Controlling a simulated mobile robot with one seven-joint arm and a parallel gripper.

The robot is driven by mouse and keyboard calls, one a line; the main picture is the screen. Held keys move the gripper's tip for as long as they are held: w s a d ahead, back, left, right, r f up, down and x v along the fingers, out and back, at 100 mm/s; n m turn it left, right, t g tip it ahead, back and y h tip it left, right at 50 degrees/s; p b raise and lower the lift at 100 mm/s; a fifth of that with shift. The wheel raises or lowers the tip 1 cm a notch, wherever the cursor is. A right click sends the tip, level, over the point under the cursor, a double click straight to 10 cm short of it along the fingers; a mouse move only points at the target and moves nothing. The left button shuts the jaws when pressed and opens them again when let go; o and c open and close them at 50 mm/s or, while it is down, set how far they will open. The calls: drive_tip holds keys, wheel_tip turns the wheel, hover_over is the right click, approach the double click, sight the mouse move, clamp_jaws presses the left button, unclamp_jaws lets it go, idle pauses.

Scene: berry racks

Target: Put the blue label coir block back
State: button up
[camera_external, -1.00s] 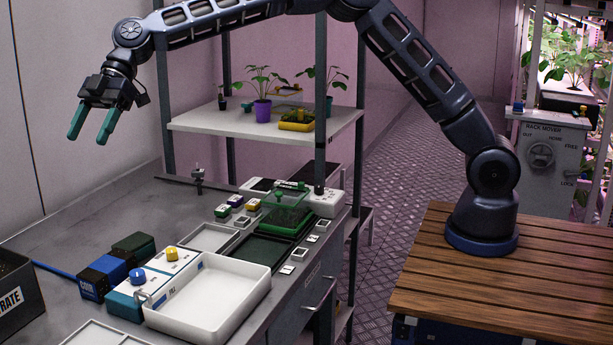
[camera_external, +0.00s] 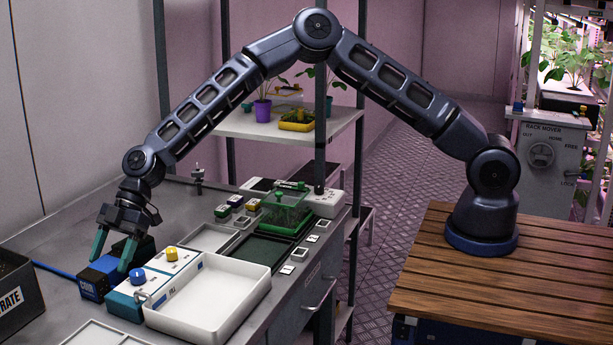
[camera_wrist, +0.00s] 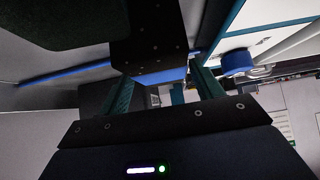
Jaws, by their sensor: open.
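The blue label coir block (camera_external: 92,287) is a dark block with a blue front, lying on the grey bench at the left. In the wrist view it is the dark block with a blue face (camera_wrist: 160,76) between my fingers. My gripper (camera_external: 110,262) points down over this block, its teal fingers open. In the wrist view my gripper (camera_wrist: 163,82) has one finger toward each side of the block; I cannot tell whether either touches it. A dark green block (camera_external: 147,246) sits just behind, partly hidden by my gripper.
A white dosing box with a blue knob (camera_external: 137,276) and a yellow knob (camera_external: 172,254) stands close to the right of the block. A white tray (camera_external: 262,285) lies beyond it. A dark crate (camera_external: 20,303) stands at the far left. A blue cable (camera_external: 55,272) crosses the bench.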

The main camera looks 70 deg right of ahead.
sight(112, 260)
drive_tip(key=shift+x, duration=2.2)
drive_tip(key=c, duration=1.1)
drive_tip(key=shift+o, duration=0.2)
drive_tip(key=shift+r, duration=0.15)
